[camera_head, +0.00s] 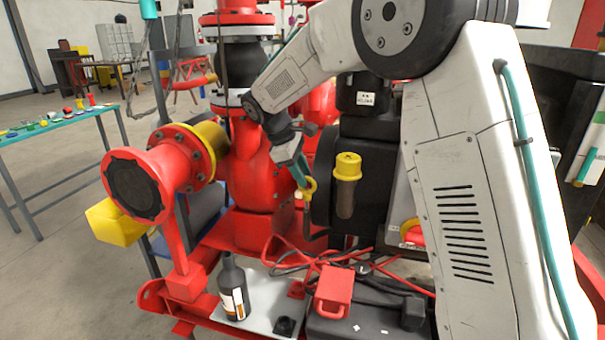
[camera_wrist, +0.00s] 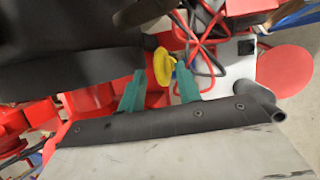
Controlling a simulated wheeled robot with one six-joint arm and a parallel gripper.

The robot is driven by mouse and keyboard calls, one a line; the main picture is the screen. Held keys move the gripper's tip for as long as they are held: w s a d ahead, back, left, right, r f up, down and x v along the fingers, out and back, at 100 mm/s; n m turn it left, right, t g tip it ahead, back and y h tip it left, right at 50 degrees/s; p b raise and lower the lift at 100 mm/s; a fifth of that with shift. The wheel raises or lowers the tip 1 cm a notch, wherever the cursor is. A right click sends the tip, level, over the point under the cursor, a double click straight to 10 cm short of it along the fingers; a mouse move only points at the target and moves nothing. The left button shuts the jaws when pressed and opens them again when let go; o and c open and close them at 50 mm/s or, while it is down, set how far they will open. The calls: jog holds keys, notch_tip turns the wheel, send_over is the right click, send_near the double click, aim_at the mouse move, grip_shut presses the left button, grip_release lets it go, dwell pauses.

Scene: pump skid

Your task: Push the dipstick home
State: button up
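The dipstick shows as a yellow ring handle (camera_head: 308,188) beside the dark pump housing in the head view. Its stem is hard to make out and I cannot tell how deep it sits. My gripper (camera_head: 300,172) is right at the ring, pointing down. In the wrist view the yellow ring (camera_wrist: 162,66) lies between and just beyond the tips of my two teal fingers (camera_wrist: 161,76). The fingers are apart, with a gap visible on each side of the ring. My gripper holds nothing that I can see.
A brown cylinder with a yellow cap (camera_head: 347,166) stands just right of the ring. The red pump flange (camera_head: 140,187) is to the left. A dark bottle (camera_head: 233,288), a red box (camera_head: 333,290) and red and black cables (camera_head: 330,258) lie below.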

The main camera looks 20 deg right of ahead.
aim_at(303, 189)
jog(key=shift+d+f, duration=0.1)
jog(key=shift+f, duration=0.15)
grip_shut()
jog(key=shift+f, duration=2.3)
grip_release()
jog(key=v, duration=0.8)
